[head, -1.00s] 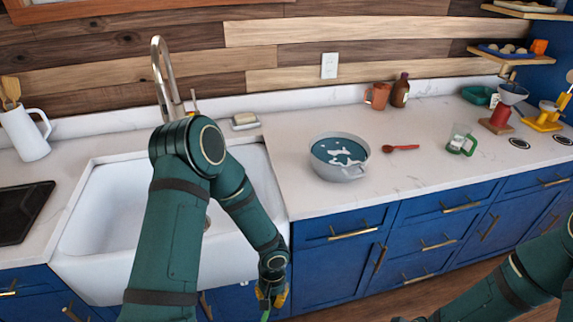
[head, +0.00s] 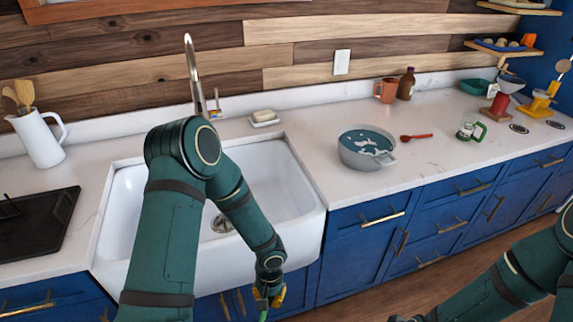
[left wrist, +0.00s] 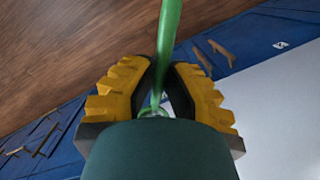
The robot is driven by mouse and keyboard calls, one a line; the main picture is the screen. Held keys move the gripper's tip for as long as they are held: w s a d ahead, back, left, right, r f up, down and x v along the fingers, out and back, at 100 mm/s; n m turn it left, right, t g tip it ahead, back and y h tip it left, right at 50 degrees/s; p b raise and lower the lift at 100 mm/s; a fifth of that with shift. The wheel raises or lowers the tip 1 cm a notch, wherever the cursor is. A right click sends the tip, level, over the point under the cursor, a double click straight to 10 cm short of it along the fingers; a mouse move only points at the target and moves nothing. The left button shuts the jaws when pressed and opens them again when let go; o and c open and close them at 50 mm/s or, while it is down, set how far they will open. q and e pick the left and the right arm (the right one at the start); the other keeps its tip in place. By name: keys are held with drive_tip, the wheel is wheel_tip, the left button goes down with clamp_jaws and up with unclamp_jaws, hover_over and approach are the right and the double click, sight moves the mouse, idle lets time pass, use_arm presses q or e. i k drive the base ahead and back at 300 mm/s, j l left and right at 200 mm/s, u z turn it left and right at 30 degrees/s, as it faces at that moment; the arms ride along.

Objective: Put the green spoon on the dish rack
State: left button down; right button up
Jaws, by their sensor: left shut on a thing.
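My left gripper (head: 268,298) is low in front of the sink cabinets, shut on the green spoon (head: 263,316). Only a small bit of the spoon shows at the bottom of the head view. In the left wrist view, the green spoon handle (left wrist: 168,40) passes between the yellow-padded fingers of the left gripper (left wrist: 160,95). A black rack or tray (head: 38,230), apparently the dish rack, lies on the counter left of the sink, partly cut off by the picture edge. My right arm enters at lower right; its gripper is out of view.
The white sink (head: 290,205) is between the black tray and a grey pot (head: 366,155) of blue liquid. A white jug (head: 38,138) with wooden utensils stands behind the tray. A red spoon (head: 416,137) lies right of the pot. The counter front edge is near my left arm.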

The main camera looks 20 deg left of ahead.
sight(37, 228)
drive_tip(key=k+j+z, duration=0.1)
drive_tip(key=k+j, duration=0.2)
drive_tip(key=j, duration=0.25)
drive_tip(key=k+j+z, duration=0.1)
drive_tip(key=k+j, duration=0.2)
drive_tip(key=j, duration=0.25)
drive_tip(key=k+j+z, duration=0.1)
drive_tip(key=k+j, duration=0.25)
drive_tip(key=j, duration=0.15)
drive_tip(key=k+j+z, duration=0.1)
drive_tip(key=k+j, duration=0.25)
drive_tip(key=j, duration=0.15)
